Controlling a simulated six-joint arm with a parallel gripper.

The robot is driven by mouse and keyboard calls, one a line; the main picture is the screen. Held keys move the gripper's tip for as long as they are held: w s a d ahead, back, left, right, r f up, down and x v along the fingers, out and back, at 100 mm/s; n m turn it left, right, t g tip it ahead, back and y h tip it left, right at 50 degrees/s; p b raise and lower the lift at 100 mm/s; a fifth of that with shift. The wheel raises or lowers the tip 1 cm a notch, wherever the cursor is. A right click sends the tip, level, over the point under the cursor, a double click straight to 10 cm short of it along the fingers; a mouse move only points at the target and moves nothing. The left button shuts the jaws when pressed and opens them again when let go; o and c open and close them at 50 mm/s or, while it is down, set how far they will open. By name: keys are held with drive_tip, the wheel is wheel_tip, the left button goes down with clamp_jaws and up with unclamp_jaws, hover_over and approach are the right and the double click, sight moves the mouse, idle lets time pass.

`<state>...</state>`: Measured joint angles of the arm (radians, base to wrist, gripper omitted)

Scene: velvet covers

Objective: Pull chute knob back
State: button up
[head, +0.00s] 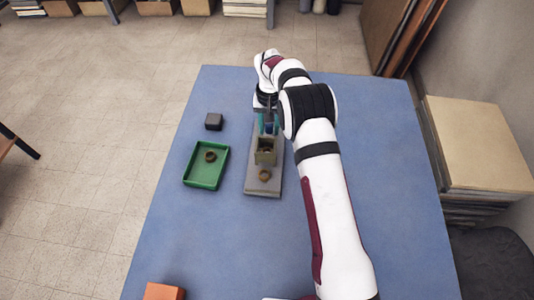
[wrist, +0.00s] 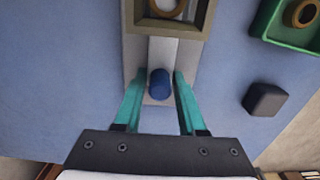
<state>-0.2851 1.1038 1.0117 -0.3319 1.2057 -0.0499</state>
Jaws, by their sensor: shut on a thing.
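A dark blue upright knob (wrist: 160,84) stands on a light grey slide strip (wrist: 172,52) behind the olive chute box (head: 265,150). My gripper (head: 269,129) has teal fingers, which show in the wrist view (wrist: 162,82) on either side of the knob, shut on it. The chute box is square and open at the top, with a brown ring inside; it also shows in the wrist view (wrist: 205,22). The box stands on a long grey base (head: 250,182). Another brown ring (head: 264,175) lies on the base in front of the box.
A green tray (head: 188,180) with a brown ring (head: 210,157) in it lies left of the base. A black block (head: 214,121) sits behind the tray. An orange block (head: 164,291) is at the table's near left. The blue table (head: 400,150) is otherwise mostly clear.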

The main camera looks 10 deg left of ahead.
drive_tip(key=shift+w, duration=2)
drive_tip(key=o, duration=1.5)
drive_tip(key=shift+c, duration=0.2)
wheel_tip(320, 180, up, 7)
